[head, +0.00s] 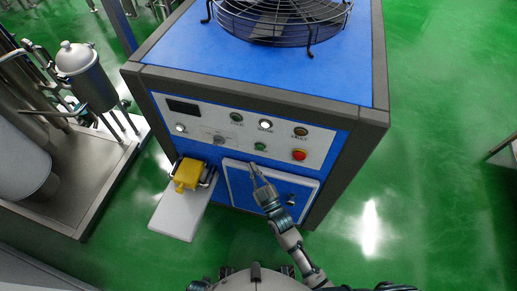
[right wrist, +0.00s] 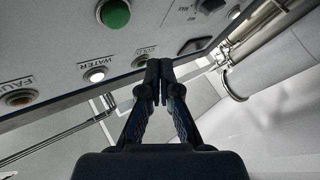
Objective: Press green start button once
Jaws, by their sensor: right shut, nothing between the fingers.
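The green start button (head: 260,146) sits in the lower row of the light control panel (head: 222,146) on the blue machine's front. In the right wrist view a larger round green button (right wrist: 114,13) shows at the top, partly cut off by the frame edge. My right gripper (head: 252,168) is shut and empty. In the head view its fingertips appear just below the green button; I see no contact. In the right wrist view the closed fingertips (right wrist: 160,75) lie below and right of the button. My left gripper is not in view.
A red button (head: 299,154) is right of the green one. Indicator lamps sit above, including a lit white one (head: 265,124) labelled WATER in the wrist view. A yellow object (head: 187,173) stands on a white shelf (head: 178,219) left of my arm.

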